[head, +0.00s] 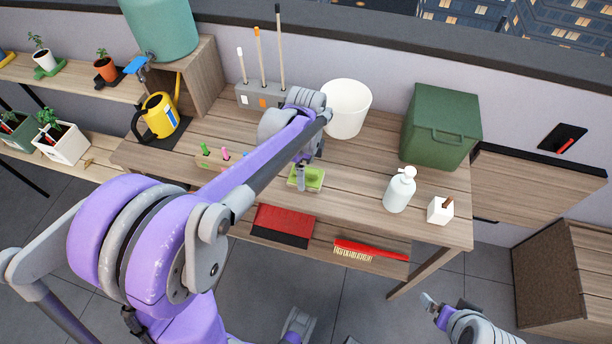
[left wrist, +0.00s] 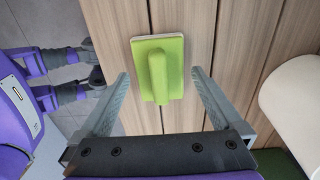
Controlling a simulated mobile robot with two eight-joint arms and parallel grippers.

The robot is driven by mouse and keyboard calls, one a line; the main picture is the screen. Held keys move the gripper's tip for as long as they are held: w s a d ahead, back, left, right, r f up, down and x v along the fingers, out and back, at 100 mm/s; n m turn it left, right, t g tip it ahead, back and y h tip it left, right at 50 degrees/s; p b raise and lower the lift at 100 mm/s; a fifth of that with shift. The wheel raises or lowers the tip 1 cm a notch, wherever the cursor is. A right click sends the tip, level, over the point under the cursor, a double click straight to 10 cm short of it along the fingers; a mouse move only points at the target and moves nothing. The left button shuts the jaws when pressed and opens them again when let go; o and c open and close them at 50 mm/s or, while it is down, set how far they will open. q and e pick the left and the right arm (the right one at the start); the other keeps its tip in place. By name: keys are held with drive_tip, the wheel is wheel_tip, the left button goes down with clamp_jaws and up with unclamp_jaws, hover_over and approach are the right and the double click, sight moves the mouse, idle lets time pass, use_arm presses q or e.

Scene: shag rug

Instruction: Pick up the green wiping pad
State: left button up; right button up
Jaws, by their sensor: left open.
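The green wiping pad (head: 315,176) lies flat on the wooden workbench (head: 350,205), near its front edge. In the left wrist view the pad (left wrist: 173,48) shows a raised green handle on a flat square base with a pale edge. My left gripper (head: 302,178) is above the pad, partly covering it in the head view. In the left wrist view its two fingers (left wrist: 160,78) are spread apart, one on each side of the handle, with nothing held. My right gripper (head: 445,304) is low at the bottom right, away from the bench; its jaw opening is unclear.
A white bucket (head: 346,110) and grey tool holder (head: 258,97) stand behind the pad. A green bin (head: 440,130), white pump bottle (head: 400,190) and small white box (head: 439,211) are to the right. A red dustpan (head: 284,221) and red brush (head: 370,249) lie on the lower shelf.

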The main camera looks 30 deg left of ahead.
sight(306, 170)
use_arm(q)
drive_tip(key=shift+f, duration=0.35)
drive_tip(key=c, duration=1.3)
drive_tip(key=shift+o, duration=0.2)
wheel_tip(306, 170, up, 10)
drive_tip(key=shift+r+p, duration=0.1)
drive_tip(key=shift+p, duration=0.45)
